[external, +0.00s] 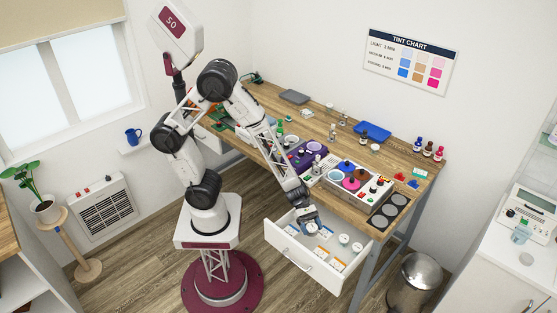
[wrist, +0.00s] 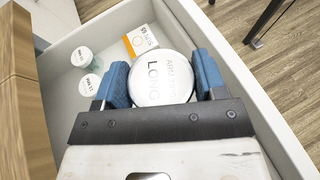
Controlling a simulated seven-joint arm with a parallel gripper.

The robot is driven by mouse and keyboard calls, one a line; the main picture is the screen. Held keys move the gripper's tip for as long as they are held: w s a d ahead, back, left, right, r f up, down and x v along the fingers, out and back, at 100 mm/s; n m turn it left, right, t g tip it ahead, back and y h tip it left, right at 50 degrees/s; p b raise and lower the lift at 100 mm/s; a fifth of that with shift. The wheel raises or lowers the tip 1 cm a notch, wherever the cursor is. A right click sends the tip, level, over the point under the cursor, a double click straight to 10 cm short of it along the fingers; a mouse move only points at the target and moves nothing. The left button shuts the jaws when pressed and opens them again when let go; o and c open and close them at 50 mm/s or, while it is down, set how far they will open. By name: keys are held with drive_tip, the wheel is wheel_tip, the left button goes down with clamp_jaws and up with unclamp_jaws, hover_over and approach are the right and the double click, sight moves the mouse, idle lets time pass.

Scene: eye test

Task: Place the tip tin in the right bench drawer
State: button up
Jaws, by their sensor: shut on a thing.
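My gripper (external: 310,225) reaches down into the open right bench drawer (external: 290,251). In the wrist view its blue fingers (wrist: 162,72) are shut on a round, white-lidded tin (wrist: 161,88), with one finger on each side. The lid's lettering includes "LONG"; the rest is hard to read. The drawer's white walls (wrist: 240,82) surround the held tin in the wrist view. I cannot tell whether the tin touches the drawer floor. In the external view the tin is hard to make out at my gripper.
The bench top (external: 398,160) above is crowded. A metal bin (external: 413,280) stands right of the drawer.

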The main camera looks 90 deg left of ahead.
drive_tip(key=shift+f, duration=0.1)
hover_over(309, 249)
drive_tip(key=shift+d+f, duration=0.1)
drive_tip(key=shift+f, duration=2.75)
drive_tip(key=shift+f, duration=2.05)
drive_tip(key=shift+f, duration=0.6)
drive_tip(key=o, duration=0.9)
